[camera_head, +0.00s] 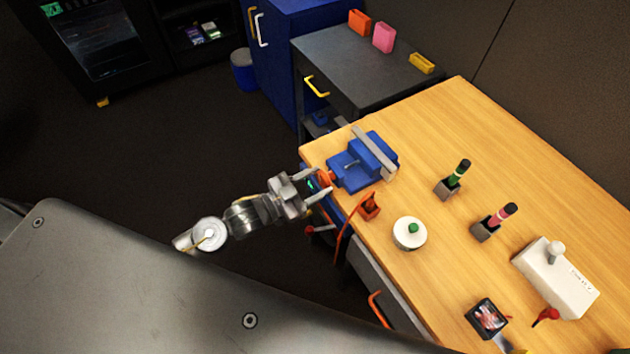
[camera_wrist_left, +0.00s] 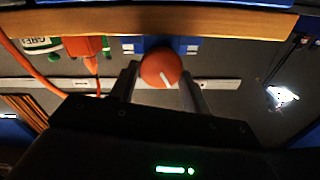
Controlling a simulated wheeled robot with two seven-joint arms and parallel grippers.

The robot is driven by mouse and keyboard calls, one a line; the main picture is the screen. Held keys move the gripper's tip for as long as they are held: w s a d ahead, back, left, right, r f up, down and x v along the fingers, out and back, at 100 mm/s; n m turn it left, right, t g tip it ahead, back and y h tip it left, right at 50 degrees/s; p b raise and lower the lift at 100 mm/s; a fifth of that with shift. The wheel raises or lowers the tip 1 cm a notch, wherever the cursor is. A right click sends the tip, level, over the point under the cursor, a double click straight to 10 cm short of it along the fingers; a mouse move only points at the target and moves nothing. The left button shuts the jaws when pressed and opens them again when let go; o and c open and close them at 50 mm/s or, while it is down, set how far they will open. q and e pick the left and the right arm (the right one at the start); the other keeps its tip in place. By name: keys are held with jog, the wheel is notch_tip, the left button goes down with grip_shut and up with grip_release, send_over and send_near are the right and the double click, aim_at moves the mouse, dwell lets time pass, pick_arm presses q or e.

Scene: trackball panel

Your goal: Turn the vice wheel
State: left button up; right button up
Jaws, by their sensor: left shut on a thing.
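A blue vice (camera_head: 358,166) with a grey jaw bar is at the left corner of the wooden table. Its orange vice wheel (camera_head: 326,178) faces my left gripper (camera_head: 318,188), which comes in from the left at the table's edge. The fingers are shut on the wheel from both sides. The fingers partly hide the wheel in the head view. My right gripper is not in view.
The wooden table (camera_head: 440,130) carries an orange block with a cable (camera_head: 370,207), a white disc with a green knob (camera_head: 409,234), two stick-like handles in grey bases, a white box (camera_head: 555,280) and a small screen (camera_head: 487,318). A dark cabinet (camera_head: 365,65) stands behind.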

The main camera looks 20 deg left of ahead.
pick_arm(q)
jog(key=o, duration=1)
jog(key=shift+s+a, duration=0.1)
jog(key=shift+s+a+f, duration=0.1)
jog(key=shift+s+a, duration=0.1)
jog(key=shift+s, duration=0.05)
jog(key=shift+b+v, duration=1.05)
jog(key=shift+v, duration=3.95)
